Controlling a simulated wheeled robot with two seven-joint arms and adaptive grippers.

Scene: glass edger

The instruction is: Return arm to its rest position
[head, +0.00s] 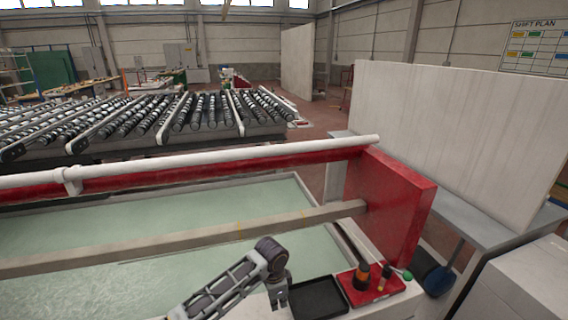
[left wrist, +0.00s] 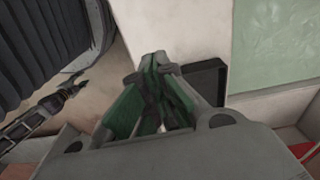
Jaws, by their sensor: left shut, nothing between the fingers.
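My left arm (head: 225,287) comes in at the bottom of the head view, and its wrist bends down beside a black tray. My left gripper (head: 279,300) is in front of the white ledge, left of that tray, and is partly cut off. In the left wrist view the left gripper (left wrist: 158,90) shows its green-padded fingers together with nothing between them. A dark jointed arm part, seemingly my right arm, shows at the left of that view; its fingers are too small to read. The right gripper does not show in the head view.
Behind are a pale green glass surface (head: 150,225), a beam (head: 170,243) and a red end block (head: 392,205). A white panel (head: 450,130) stands at right.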

